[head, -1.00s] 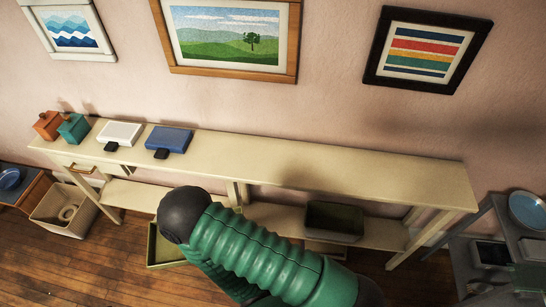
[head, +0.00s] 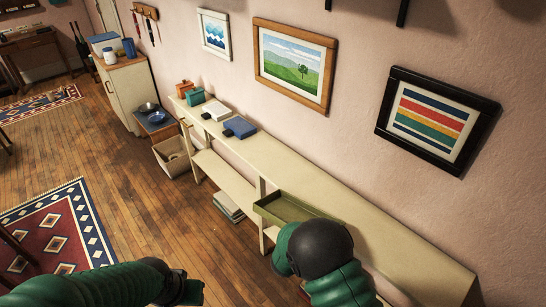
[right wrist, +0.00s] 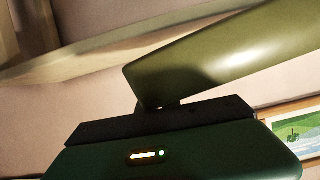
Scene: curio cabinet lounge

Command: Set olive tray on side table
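The olive tray (head: 283,208) shows beside my right wrist in the head view, in front of the cream console. In the right wrist view the tray (right wrist: 235,55) is tilted and close, its lower corner against the dark finger block. My right gripper (right wrist: 165,108) appears shut on the tray; its fingertips are hidden. My left gripper (head: 188,290) is low at the bottom of the head view, apart from the tray; its finger gap is unclear. A small side table (head: 168,130) with a dark blue-grey top stands beyond the console's far end and bears a bowl (head: 148,108).
The cream console (head: 340,205) runs along the wall, with boxes and blue and white flat items at its far end. A bin (head: 172,157) stands before the side table. A cream cabinet (head: 125,90) is behind. Wood floor left of the console is largely open, with a patterned rug (head: 60,235).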

